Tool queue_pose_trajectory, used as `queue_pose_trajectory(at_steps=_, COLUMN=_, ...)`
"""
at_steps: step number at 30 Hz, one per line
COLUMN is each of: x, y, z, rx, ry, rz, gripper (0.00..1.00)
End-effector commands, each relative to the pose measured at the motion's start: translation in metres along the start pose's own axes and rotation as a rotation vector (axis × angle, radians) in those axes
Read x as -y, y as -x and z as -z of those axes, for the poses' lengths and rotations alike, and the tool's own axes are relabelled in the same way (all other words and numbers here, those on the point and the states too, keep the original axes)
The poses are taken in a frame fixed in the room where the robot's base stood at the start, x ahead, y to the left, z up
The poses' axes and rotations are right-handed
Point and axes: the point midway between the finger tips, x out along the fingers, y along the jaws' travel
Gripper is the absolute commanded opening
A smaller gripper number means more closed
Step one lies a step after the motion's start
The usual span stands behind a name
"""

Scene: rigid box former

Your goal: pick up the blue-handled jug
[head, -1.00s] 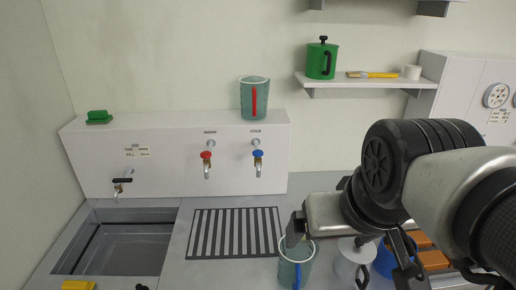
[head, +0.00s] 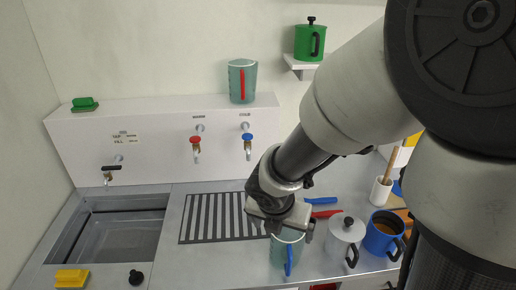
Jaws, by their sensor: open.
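The blue-handled jug (head: 286,252) is a translucent greenish jug standing on the grey counter near its front edge, right of the striped drain grille. Its blue handle (head: 289,262) faces the front. My gripper (head: 280,228) is directly above and over the jug's rim, pointing down, and hides part of the jug's top. The jaws are open. Whether the fingers touch the jug cannot be made out.
A white lidded pot (head: 344,238) and a blue mug (head: 382,234) stand close on the right. A red-handled jug (head: 242,80) is on the ledge above the taps. The striped grille (head: 222,217) and sink (head: 104,235) lie left, clear.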

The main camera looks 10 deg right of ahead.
Motion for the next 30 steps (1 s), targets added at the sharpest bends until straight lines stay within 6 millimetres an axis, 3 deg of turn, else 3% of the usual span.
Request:
queue_pose_trajectory(at_steps=3, x=0.001, y=-0.032, z=0.004, rx=-0.004, ry=-0.002, rz=0.004, gripper=0.94)
queue_pose_trajectory(at_steps=12, x=0.001, y=-0.094, z=0.002, rx=-0.002, ry=-0.007, rz=0.003, gripper=0.94)
queue_pose_trajectory(at_steps=22, x=0.001, y=-0.118, z=-0.003, rx=-0.001, ry=-0.009, rz=0.003, gripper=0.94)
queue_pose_trajectory(at_steps=30, x=-0.001, y=-0.158, z=-0.011, rx=-0.001, ry=-0.009, rz=0.003, gripper=0.94)
